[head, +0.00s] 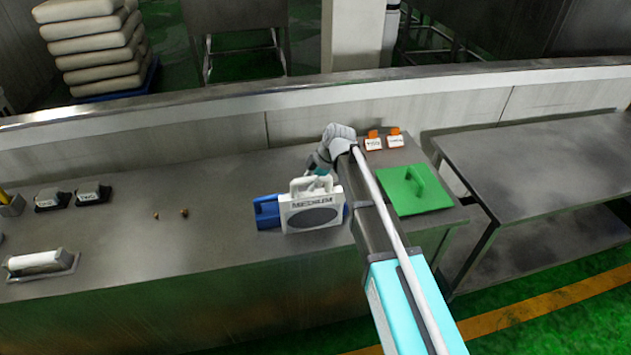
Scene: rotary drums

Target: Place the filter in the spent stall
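I cannot tell for sure which thing is the filter. A white cylinder (36,261) lies in a low grey holder at the front left of the metal counter (140,250). Two small dark holders with pale labels, a left one (50,199) and a right one (92,194), sit behind it; the label text is too small to read, so I cannot pick out the spent stall. My gripper (318,168) is over the middle of the counter, just behind the handle of a white case (311,210). Its fingers are small and partly hidden, so its opening and any contact are unclear.
A blue object (267,211) stands against the white case. A green board with a handle (415,190) lies to the right. Two orange-and-white labelled pieces (384,140) stand behind it. Two small brown bits (184,212) lie left of the case. A low wall (190,140) runs behind the counter.

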